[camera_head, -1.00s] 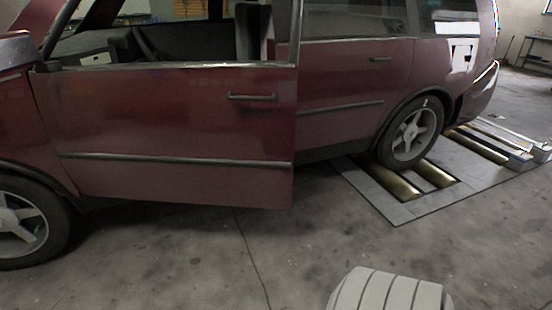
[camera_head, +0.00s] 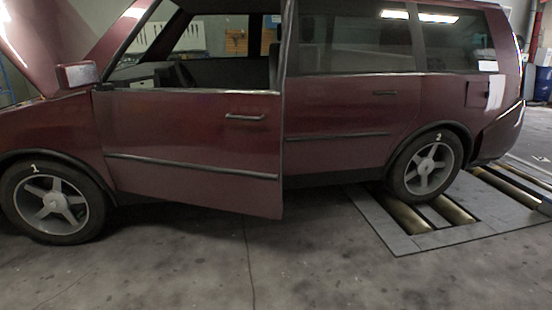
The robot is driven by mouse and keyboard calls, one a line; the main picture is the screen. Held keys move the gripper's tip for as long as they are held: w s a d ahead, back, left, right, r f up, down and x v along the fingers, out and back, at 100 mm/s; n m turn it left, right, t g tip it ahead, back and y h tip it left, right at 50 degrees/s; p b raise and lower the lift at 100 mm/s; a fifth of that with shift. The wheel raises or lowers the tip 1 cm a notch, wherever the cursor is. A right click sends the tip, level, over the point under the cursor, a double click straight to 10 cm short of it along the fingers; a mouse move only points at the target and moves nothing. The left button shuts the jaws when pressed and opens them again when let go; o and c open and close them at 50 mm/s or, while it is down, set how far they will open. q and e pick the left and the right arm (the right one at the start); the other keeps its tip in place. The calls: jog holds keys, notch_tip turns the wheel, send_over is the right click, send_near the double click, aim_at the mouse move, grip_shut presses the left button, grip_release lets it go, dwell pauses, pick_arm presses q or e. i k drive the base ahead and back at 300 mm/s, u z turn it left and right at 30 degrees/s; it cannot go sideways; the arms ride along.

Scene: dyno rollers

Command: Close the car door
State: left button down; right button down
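A dark red car (camera_head: 340,140) stands side-on across the view, its front to the left. Its front door (camera_head: 190,135) is ajar, with the rear edge standing out from the body near the middle of the picture. The door's handle (camera_head: 245,117) is near that rear edge. The rear door (camera_head: 350,120) looks shut. Neither of my grippers is in view.
The hood (camera_head: 55,30) is raised at the far left. The front wheel (camera_head: 52,203) rests on the concrete floor. The rear wheel (camera_head: 427,167) stands at the dyno rollers (camera_head: 408,216) in a floor plate. The floor (camera_head: 250,270) in front of the car is clear.

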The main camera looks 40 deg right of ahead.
aim_at(219, 150)
jog(key=z, duration=1.05)
jog(key=i, duration=1.1)
jog(key=z, duration=0.85)
